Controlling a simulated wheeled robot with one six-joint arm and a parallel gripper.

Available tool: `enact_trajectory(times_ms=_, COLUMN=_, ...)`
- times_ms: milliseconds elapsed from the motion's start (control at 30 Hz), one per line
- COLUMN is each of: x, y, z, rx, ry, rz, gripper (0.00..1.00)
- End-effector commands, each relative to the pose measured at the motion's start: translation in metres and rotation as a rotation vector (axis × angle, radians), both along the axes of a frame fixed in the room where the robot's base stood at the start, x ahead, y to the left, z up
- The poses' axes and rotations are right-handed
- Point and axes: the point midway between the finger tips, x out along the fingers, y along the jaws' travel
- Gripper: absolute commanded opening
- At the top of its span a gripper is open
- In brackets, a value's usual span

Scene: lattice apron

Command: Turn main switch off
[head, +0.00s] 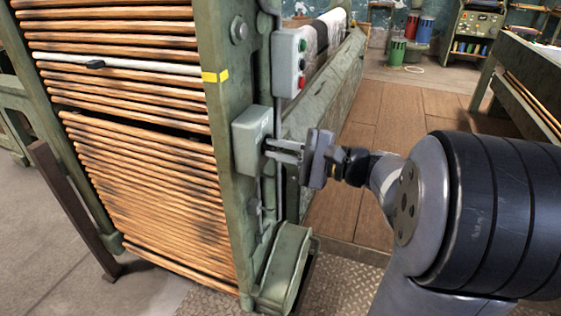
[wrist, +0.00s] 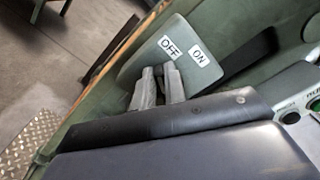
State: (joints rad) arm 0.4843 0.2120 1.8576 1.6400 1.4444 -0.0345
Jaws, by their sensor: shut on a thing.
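The main switch is a grey-green box (head: 245,140) on the side of the green machine frame, left of my gripper in the head view. In the wrist view the box (wrist: 148,60) carries a white OFF label (wrist: 168,46) and a white ON label (wrist: 201,57). My gripper (head: 270,149) is at the box's right face, with its fingers shut on the switch handle. In the wrist view my gripper (wrist: 161,76) has its two fingertips just below the OFF label. The handle between the fingers is mostly hidden, so its exact angle cannot be told.
A grey control box (head: 289,64) with green and red buttons sits above the switch; part of it shows at the right of the wrist view. A rack of wooden slats (head: 140,150) fills the left. A green housing (head: 285,268) stands below. Wooden floor (head: 385,115) is clear behind.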

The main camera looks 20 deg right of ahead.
Motion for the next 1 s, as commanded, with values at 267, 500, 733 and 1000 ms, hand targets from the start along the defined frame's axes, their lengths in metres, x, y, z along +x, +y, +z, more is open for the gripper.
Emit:
enact_trajectory(times_ms=267, x=-0.0016, y=0.0017, z=-0.0129, rx=-0.140, ry=-0.193, rz=0.000, gripper=0.00)
enact_trajectory(times_ms=500, x=-0.0019, y=0.0019, z=-0.0142, rx=-0.226, ry=-0.311, rz=0.000, gripper=0.00)
enact_trajectory(times_ms=733, x=-0.0020, y=0.0019, z=-0.0139, rx=-0.271, ry=-0.373, rz=0.000, gripper=0.00)
enact_trajectory(times_ms=1000, x=-0.0020, y=0.0019, z=-0.0127, rx=-0.286, ry=-0.392, rz=0.000, gripper=0.00)
